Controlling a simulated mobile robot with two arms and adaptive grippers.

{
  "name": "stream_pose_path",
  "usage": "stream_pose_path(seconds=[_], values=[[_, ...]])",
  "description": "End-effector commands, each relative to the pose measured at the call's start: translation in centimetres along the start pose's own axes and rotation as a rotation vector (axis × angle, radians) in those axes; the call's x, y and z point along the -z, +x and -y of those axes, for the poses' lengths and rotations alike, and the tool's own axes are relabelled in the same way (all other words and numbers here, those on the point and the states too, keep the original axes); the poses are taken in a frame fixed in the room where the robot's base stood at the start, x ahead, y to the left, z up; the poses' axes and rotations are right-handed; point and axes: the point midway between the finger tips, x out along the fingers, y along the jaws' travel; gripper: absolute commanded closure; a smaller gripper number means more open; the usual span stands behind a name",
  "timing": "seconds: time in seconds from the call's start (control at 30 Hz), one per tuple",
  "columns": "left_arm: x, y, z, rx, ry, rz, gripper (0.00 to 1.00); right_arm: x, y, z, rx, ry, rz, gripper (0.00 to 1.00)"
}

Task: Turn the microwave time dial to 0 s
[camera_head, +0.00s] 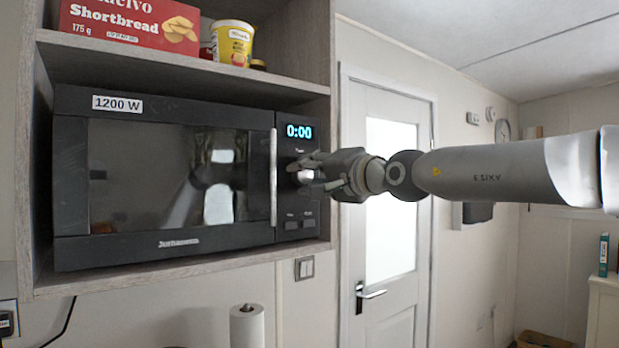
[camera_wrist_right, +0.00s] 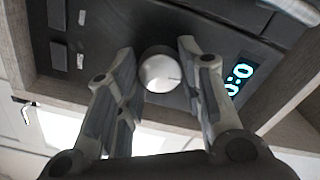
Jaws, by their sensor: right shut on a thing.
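The black microwave (camera_head: 66,180) stands on a shelf, its door closed, with a silver vertical handle (camera_head: 273,178). Its lit display (camera_head: 299,132) reads 0:00 in the head view. The round, pale time dial (camera_wrist_right: 160,72) is below the display on the control panel; in the head view it is mostly hidden by my fingers. My right gripper (camera_wrist_right: 157,50) reaches the panel from the right and is shut on the dial, with one finger on each side. My left gripper is in neither view.
A wooden shelf (camera_head: 180,62) above the microwave holds a red shortbread box (camera_head: 130,22) and a yellow tub (camera_head: 233,42). The cabinet side wall is close to my right gripper. A paper roll (camera_head: 247,326) stands below; a white door (camera_head: 391,250) is behind my arm.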

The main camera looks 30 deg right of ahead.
Motion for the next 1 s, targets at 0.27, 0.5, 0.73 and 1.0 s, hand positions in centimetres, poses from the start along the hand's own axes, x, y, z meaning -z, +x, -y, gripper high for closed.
stream_pose_path(seconds=[0.27, 0.5, 0.73, 1.0], values=[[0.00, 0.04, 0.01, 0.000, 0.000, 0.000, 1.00, -0.21, 0.04, -0.20, -0.005, -0.011, 0.005, 0.89], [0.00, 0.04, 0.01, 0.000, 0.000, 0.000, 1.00, -0.23, 0.04, -0.23, -0.006, -0.010, 0.006, 0.56], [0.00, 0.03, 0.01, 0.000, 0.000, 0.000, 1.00, -0.13, 0.02, -0.11, -0.003, -0.009, 0.003, 0.43], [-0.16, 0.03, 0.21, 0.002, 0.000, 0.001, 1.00, -0.04, -0.36, 0.03, 0.000, -0.009, 0.001, 0.43]])
